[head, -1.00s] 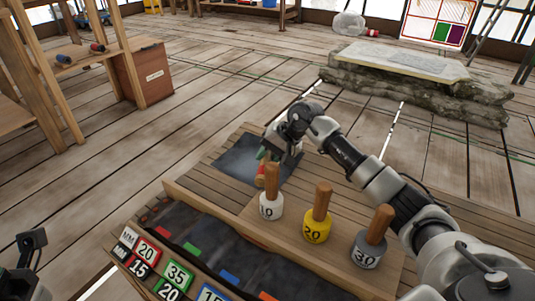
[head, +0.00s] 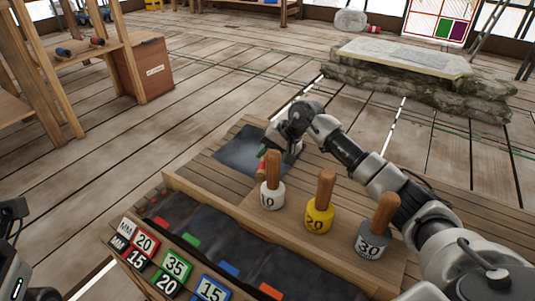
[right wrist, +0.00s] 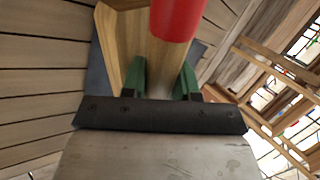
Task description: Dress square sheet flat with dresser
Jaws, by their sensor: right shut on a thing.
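The square sheet (head: 238,150) is dark grey and lies on the slatted wooden bench top, partly hidden by my right gripper. My right gripper (head: 270,160) is low over the sheet's right part. In the right wrist view its green fingers (right wrist: 160,82) are shut on the dresser (right wrist: 122,48), a wooden piece with a red part (right wrist: 175,18) in front of it. The sheet's dark edge (right wrist: 97,75) shows behind the dresser. I cannot tell whether the dresser touches the sheet. Part of my left arm shows at the left edge, its fingers not clear.
Mallets marked 10 (head: 271,196), 20 (head: 319,217) and 30 (head: 370,243) stand near the gripper on the bench. A dark tray (head: 215,235) with numbered labels lies in front. A stone slab (head: 415,60) and shelves (head: 70,70) are farther off.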

